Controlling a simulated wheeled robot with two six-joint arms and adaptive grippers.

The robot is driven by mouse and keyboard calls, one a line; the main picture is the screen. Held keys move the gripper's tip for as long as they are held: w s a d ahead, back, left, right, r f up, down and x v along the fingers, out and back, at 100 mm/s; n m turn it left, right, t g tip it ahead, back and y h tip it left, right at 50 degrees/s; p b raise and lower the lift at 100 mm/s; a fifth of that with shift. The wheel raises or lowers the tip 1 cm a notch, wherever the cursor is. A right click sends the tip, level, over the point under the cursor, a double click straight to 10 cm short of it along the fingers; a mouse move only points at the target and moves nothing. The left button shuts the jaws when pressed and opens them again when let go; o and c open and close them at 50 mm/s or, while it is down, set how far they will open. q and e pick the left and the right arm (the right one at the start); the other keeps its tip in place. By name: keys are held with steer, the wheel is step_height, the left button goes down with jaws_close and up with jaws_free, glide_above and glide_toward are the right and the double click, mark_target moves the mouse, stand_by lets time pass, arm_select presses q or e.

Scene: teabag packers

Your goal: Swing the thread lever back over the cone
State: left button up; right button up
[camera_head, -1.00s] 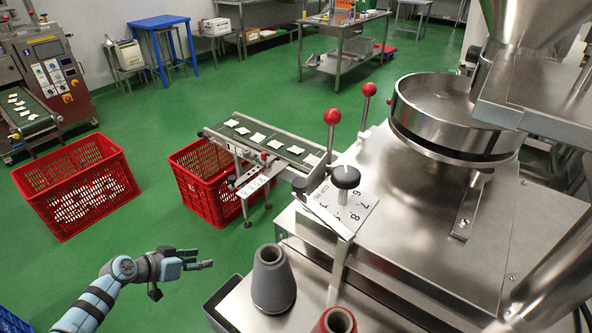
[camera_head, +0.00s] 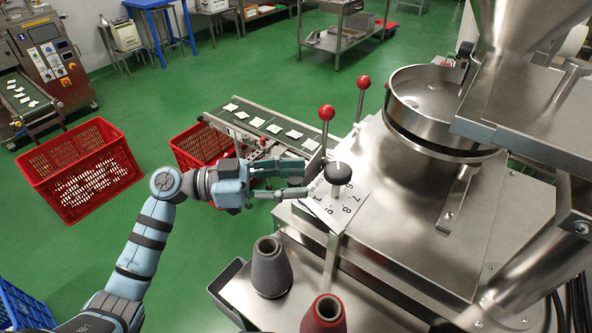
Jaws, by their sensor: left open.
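A grey thread cone (camera_head: 270,268) stands upright on the steel machine top, with a red cone (camera_head: 323,316) to its right at the bottom edge. Behind them a black round knob (camera_head: 340,173) stands on a post above a white number plate (camera_head: 345,208). A narrow steel bar (camera_head: 331,258) runs from below the plate toward the cones; I cannot tell whether it is the thread lever. Two red-knobbed levers (camera_head: 327,114) (camera_head: 364,83) stand farther back. My left gripper (camera_head: 307,182) is open and empty, its fingertips just left of the black knob. My right gripper is out of view.
A small conveyor (camera_head: 262,123) with white teabags lies behind my left gripper. Red crates (camera_head: 78,170) (camera_head: 195,147) stand on the green floor. A large steel bowl (camera_head: 437,108) and hopper parts fill the right side.

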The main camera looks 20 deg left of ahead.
arm_select(q)
steer(key=shift+w+d, duration=0.1)
steer(key=shift+d, duration=0.2)
jaws_close()
